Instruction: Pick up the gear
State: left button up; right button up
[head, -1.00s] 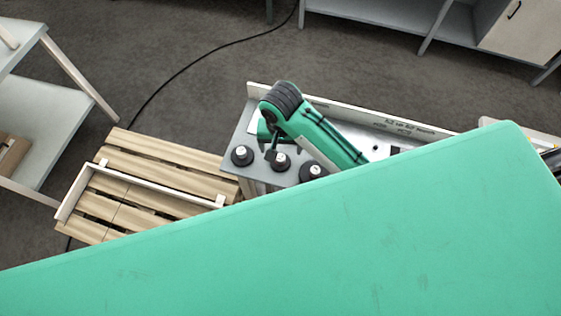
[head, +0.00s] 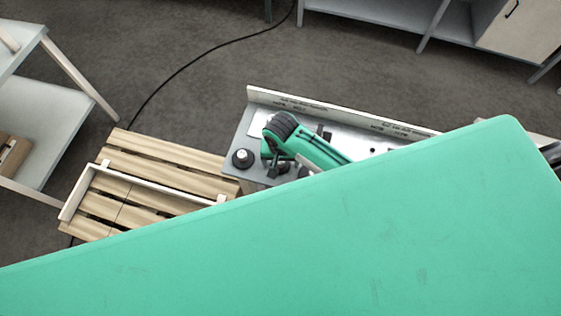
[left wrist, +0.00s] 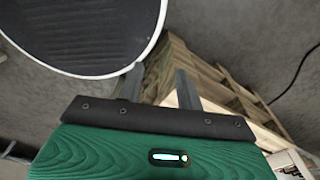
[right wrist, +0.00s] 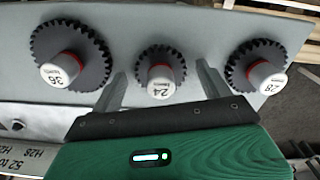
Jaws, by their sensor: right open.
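Three dark toothed gears sit on a grey board, each around a white-capped post with a red ring. In the right wrist view they are the large 36 gear (right wrist: 88,42) at left, the small 24 gear (right wrist: 153,54) in the middle and the 28 gear (right wrist: 252,58) at right. My right gripper (right wrist: 163,78) is open and empty, its fingers on either side of the 24 gear's post; whether they touch the gear I cannot tell. In the head view my right gripper (head: 276,170) hides part of the gears; one gear (head: 242,159) stays clear at its left. My left gripper (left wrist: 158,78) is open and empty.
A slatted wooden pallet (head: 165,152) lies left of the grey board (head: 238,139). A pale printed rail (head: 340,114) runs along the board's back. A dark disc with a white rim (left wrist: 85,30) is near the left gripper. A cable (head: 190,58) crosses the floor.

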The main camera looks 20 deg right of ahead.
jog(key=shift+c, duration=0.2)
jog(key=shift+w, duration=0.1)
jog(key=c, duration=1.4)
pick_arm(q)
jog(key=shift+w, duration=0.75)
jog(key=shift+s, duration=0.1)
